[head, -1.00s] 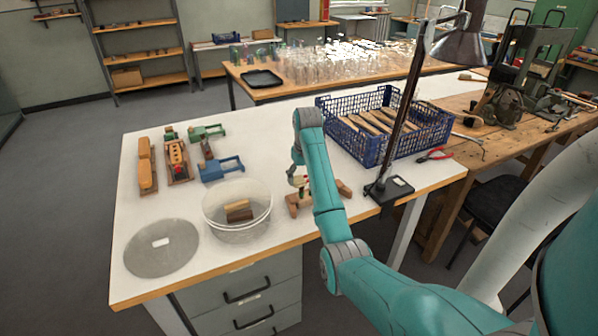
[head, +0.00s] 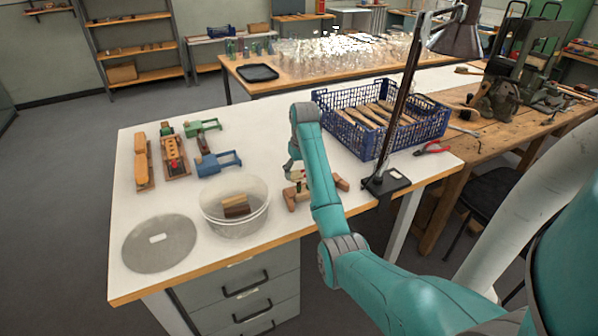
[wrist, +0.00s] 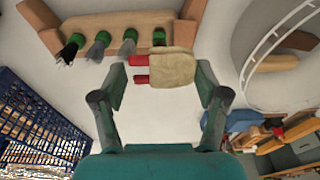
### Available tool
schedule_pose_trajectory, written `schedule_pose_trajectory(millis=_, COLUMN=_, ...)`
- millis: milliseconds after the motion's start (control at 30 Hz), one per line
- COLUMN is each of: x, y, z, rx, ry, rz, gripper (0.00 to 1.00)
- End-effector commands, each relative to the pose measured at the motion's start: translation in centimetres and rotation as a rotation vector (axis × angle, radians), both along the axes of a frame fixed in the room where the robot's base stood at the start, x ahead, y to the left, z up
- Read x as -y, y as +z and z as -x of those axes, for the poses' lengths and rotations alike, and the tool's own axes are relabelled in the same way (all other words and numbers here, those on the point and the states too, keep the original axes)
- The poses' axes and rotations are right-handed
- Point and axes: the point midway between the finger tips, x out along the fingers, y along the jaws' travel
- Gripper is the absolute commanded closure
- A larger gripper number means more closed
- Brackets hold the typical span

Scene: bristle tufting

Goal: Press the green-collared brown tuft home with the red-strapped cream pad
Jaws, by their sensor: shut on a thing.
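My gripper (wrist: 160,78) is shut on the cream pad (wrist: 172,67), which has red straps on its left side in the wrist view. Above it is a wooden holder (wrist: 112,22) with a row of green-collared tufts. A dark tuft (wrist: 70,50) and greyish tufts (wrist: 98,48) stand on the left. The brown green-collared tuft (wrist: 158,38) is by the pad's upper left corner, partly hidden; I cannot tell whether they touch.
A clear tub (head: 234,215) with blocks stands left of the holder, near a grey disc (head: 160,243). A blue crate (head: 380,125) and lamp base (head: 386,184) are on the right. Wooden and coloured fixtures (head: 174,155) are at left.

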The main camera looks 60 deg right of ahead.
Motion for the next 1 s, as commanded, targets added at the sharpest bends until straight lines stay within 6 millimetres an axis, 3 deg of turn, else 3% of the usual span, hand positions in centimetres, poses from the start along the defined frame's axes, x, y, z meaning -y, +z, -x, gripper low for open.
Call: schedule_pose_trajectory(millis=1000, x=0.0, y=-0.74, z=0.0, rx=0.0, ry=0.0, rz=0.0, gripper=0.59)
